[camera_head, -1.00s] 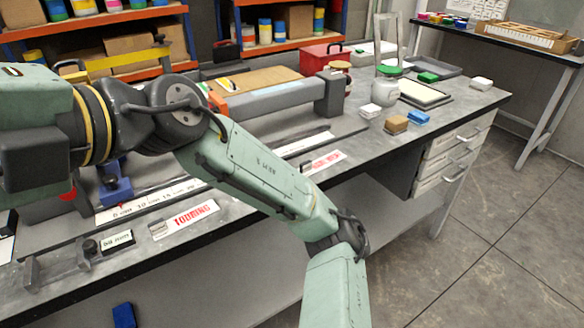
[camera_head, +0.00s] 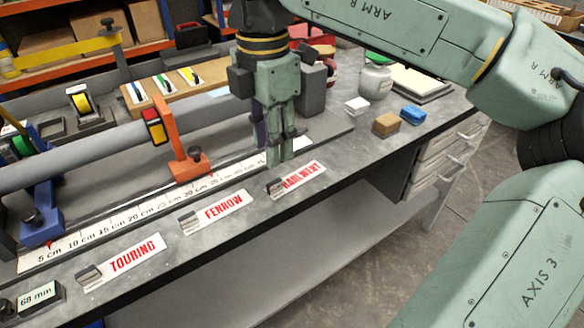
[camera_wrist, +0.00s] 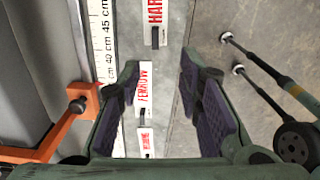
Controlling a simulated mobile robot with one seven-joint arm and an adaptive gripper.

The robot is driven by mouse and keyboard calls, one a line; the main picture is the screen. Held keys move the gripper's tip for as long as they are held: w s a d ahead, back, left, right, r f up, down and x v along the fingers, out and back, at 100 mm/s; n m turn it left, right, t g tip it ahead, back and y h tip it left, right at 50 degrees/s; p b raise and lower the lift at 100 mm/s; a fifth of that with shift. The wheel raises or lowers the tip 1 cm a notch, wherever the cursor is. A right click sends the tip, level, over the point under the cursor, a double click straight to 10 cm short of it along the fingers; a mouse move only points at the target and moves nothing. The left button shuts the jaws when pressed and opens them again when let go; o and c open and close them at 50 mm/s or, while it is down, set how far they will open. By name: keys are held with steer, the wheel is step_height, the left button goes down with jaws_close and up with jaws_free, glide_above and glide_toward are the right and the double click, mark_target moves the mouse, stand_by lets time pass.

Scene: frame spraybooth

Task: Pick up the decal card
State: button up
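Three white cards with red lettering lie in a row along the bench's front edge: TOURING (camera_head: 122,260), FENROW (camera_head: 213,212) and one starting with HAR (camera_head: 296,180). Each has a small grey piece at its left end. My gripper (camera_head: 280,158) points down above the bench, just behind and left of the HAR card in the head view. In the wrist view my gripper (camera_wrist: 168,82) is open and empty. The FENROW card (camera_wrist: 144,88) and the TOURING card (camera_wrist: 147,142) appear between its fingers; the HAR card (camera_wrist: 154,12) is at the top, partly cut off.
A ruler strip (camera_head: 130,215) runs behind the cards, with a grey tube (camera_head: 90,160) and an orange clamp (camera_head: 183,150) above it. A 68 mm tag (camera_head: 38,296) is at front left. Blocks (camera_head: 387,124) and a white jar (camera_head: 376,82) stand to the right.

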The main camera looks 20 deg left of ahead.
mark_target(269, 185)
steer(key=f, duration=0.3)
steer(key=shift+s+f, duration=0.3)
steer(key=shift+f, duration=0.1)
steer(key=shift+w+a+f+p, duration=0.1)
steer(key=shift+f+p, duration=0.3)
steer(key=shift+f, duration=0.6)
steer(key=shift+w+a+f+p, duration=0.15)
steer(key=shift+f+p, duration=0.3)
steer(key=shift+f, duration=0.5)
steer(key=shift+w+a+f+p, duration=0.1)
steer(key=shift+f+p, duration=0.3)
steer(key=shift+f, duration=0.6)
steer(key=shift+c, duration=0.5)
jaws_close()
